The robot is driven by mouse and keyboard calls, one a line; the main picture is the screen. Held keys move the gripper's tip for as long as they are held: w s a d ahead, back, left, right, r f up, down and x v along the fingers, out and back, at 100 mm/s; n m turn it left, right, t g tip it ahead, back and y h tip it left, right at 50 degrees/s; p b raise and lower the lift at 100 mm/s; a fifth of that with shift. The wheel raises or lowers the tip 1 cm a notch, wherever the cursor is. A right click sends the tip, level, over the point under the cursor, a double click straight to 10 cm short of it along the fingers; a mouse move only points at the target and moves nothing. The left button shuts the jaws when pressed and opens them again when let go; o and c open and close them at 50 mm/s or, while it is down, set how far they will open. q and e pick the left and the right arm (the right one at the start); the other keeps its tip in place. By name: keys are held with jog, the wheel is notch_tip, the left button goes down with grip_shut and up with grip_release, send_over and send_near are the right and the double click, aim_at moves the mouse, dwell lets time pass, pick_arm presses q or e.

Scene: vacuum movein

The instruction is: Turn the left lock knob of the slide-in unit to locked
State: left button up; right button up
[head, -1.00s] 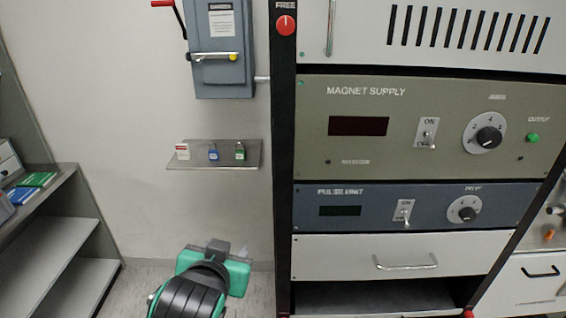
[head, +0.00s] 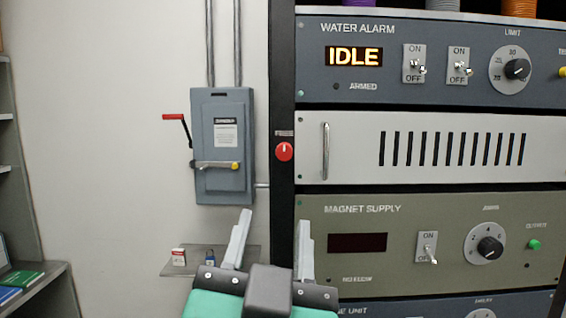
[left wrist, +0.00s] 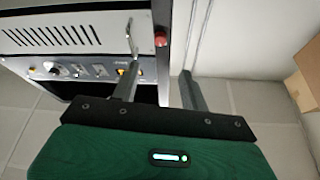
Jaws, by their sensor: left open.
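The left lock knob (head: 285,152) is a round red knob with a white mark, on the dark rack post under the label FREE. Its white mark points up toward that label. The slide-in unit (head: 350,150) is the white slotted panel with a vertical handle to the right of the knob. My left gripper (head: 272,232) is open and empty, below the knob, its fingers pointing up. In the left wrist view the knob (left wrist: 161,39) shows beyond the two spread fingers (left wrist: 157,88). My right gripper is not in view.
A grey switch box (head: 222,150) with a red-handled lever hangs on the wall left of the post. A small shelf (head: 240,262) with tags is below it. The water alarm panel (head: 390,90) is above the unit; the magnet supply (head: 375,270) is below.

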aim_at(283, 157)
pick_arm(q)
jog(key=p+x, duration=0.7)
jog(key=x, duration=0.5)
jog(key=shift+w+a+r+p, duration=0.1)
jog(key=shift+w+r+p, duration=0.05)
jog(key=shift+w+p, duration=0.15)
jog(key=shift+w+r, duration=0.1)
jog(key=shift+w, duration=0.5)
jog(key=shift+c, duration=0.5)
grip_shut()
